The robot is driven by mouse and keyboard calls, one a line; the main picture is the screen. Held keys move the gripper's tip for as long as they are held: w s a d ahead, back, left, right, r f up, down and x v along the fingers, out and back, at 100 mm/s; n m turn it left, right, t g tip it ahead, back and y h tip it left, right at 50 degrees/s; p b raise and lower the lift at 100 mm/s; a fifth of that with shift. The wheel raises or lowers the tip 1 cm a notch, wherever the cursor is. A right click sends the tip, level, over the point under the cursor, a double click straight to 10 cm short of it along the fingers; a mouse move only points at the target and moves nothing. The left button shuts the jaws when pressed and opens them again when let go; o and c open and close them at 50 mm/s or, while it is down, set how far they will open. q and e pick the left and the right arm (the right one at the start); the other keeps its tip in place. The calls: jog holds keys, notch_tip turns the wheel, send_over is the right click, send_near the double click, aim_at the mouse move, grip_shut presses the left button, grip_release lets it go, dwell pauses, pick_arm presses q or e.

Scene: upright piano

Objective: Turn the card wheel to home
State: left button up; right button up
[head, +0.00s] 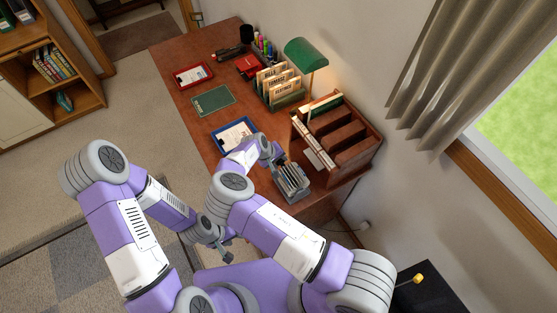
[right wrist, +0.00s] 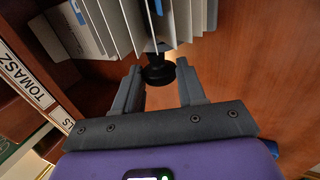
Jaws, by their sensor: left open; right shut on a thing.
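The card wheel (head: 292,183) stands near the front right edge of the desk, a grey holder with pale cards fanned upright. In the right wrist view its white cards (right wrist: 125,25) hang over the top of the frame, with a blue tab among them. My right gripper (right wrist: 160,84) is at the wheel's side, its fingers on either side of the black knob (right wrist: 158,69). In the head view the right gripper (head: 279,160) is partly hidden behind its own wrist. My left gripper (head: 226,252) is open and empty, low in front of the desk, away from the wheel.
A wooden sorter (head: 345,140) with name labels stands close beside the wheel. A blue tray (head: 217,136) with paper lies left of my right wrist. A green lamp (head: 306,53), envelope rack (head: 285,95), green mat (head: 212,101) and red tray (head: 193,75) are farther back.

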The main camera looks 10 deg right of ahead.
jog(key=shift+r, duration=0.1)
jog(key=shift+w+d+g+y, duration=0.15)
jog(key=shift+g+y, duration=0.15)
jog(key=shift+y, duration=0.4)
jog(key=shift+d+y+b, duration=0.15)
jog(key=shift+y+b, duration=0.15)
jog(key=shift+y, duration=0.4)
jog(key=shift+w+d+g+y+b, duration=0.1)
jog(key=shift+d+g+y+b, duration=0.15)
jog(key=shift+g+y+b, duration=0.65)
jog(key=shift+y+b, duration=1)
jog(key=o, duration=1)
